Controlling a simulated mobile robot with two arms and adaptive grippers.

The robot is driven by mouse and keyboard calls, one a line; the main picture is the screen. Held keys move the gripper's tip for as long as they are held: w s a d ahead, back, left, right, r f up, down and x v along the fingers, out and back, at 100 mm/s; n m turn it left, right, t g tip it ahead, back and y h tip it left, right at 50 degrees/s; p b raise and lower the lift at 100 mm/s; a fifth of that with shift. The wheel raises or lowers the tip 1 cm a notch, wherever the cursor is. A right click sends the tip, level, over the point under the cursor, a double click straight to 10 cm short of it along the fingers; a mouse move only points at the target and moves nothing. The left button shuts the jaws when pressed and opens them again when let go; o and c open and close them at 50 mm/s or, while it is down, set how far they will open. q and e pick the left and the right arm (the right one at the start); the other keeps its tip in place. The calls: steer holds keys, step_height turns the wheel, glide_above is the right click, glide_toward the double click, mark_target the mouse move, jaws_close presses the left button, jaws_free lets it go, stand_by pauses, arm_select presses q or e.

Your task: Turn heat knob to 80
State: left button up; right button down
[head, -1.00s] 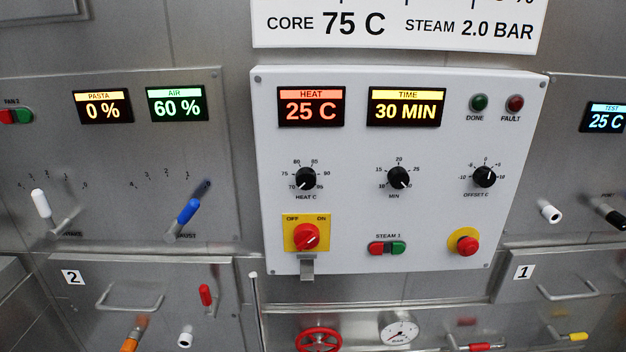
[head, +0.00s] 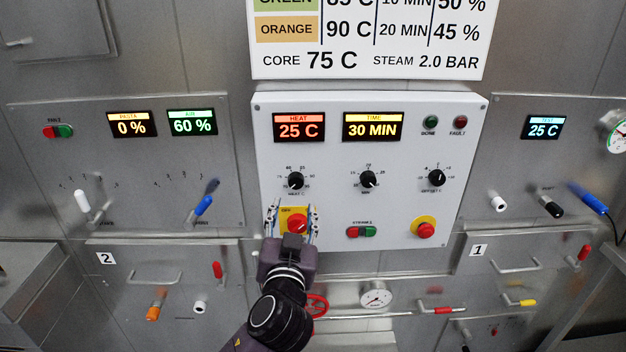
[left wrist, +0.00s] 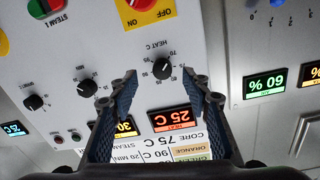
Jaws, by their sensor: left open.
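The heat knob (head: 295,181) is a round black dial on the white control panel, below the red-framed heat display (head: 298,127), which reads 25 C. Its exact pointer angle is hard to read. My left gripper (head: 294,208) is open and empty, just below the knob in the head view, in front of the red-and-yellow OFF/ON switch (head: 297,223), which it partly covers. In the left wrist view, turned upside down, the heat knob (left wrist: 162,67) shows between and beyond the open fingers (left wrist: 165,80), apart from them. My right gripper is not in view.
The minutes knob (head: 368,180) and offset knob (head: 437,178) are to the right. Steam buttons (head: 361,232) and a red emergency button (head: 424,230) sit lower on the panel. Levers (head: 203,206) stick out at the left. A recipe board (head: 370,62) hangs above.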

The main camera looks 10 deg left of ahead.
mark_target(296, 183)
arm_select(q)
steer(key=w, duration=0.2)
steer(key=w+a+r+p, duration=0.1)
steer(key=w+p, duration=0.1)
steer(key=w, duration=0.1)
steer(key=shift+w+a+r, duration=0.2)
steer(key=shift+w+r, duration=0.15)
steer(key=shift+r, duration=0.05)
steer(key=shift+p+x, duration=0.45)
steer(key=shift+x, duration=0.45)
steer(key=shift+f, duration=0.2)
steer(key=c, duration=1.2)
